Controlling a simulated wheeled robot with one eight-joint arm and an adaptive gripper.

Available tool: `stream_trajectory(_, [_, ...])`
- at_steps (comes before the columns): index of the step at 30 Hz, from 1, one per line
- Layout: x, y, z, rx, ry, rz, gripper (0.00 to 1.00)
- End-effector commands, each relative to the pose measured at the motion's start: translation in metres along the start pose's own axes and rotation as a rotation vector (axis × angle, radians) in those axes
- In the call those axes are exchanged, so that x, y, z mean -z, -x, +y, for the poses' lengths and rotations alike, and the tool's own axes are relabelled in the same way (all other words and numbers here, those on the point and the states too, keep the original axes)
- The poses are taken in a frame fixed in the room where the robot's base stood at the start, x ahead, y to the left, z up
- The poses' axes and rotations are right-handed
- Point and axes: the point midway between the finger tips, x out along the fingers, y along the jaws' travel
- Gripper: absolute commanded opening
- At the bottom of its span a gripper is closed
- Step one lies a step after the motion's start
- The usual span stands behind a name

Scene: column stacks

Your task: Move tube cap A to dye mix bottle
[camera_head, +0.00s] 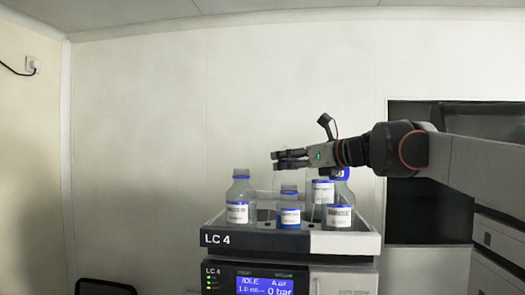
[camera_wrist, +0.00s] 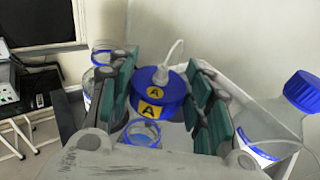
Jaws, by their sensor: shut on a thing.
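Tube cap A (camera_wrist: 161,91) is a blue cap with yellow "A" labels and a pale tube rising from its top. In the wrist view it sits between the fingers of my gripper (camera_wrist: 163,98), which is shut on it. In the head view my gripper (camera_head: 290,159) points left, above the bottles; the cap is not clear there. An open bottle neck with a blue ring (camera_wrist: 142,134) shows just below the cap in the wrist view, apart from it as far as I can tell. Bottle labels are too small to read, so I cannot tell which is the dye mix bottle.
A tray marked LC 4 (camera_head: 260,240) holds several clear bottles, including a left one (camera_head: 240,200), a short middle one (camera_head: 289,211) and a right one (camera_head: 339,211). Another blue cap (camera_wrist: 304,90) shows at the wrist view's right. A dark-fronted cabinet (camera_head: 430,215) stands right.

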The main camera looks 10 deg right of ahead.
Motion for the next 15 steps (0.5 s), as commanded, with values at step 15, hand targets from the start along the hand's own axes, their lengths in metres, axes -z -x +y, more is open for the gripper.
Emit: stream_trajectory(15, [0.033,-0.004,0.001,0.000,0.000,0.000,0.24])
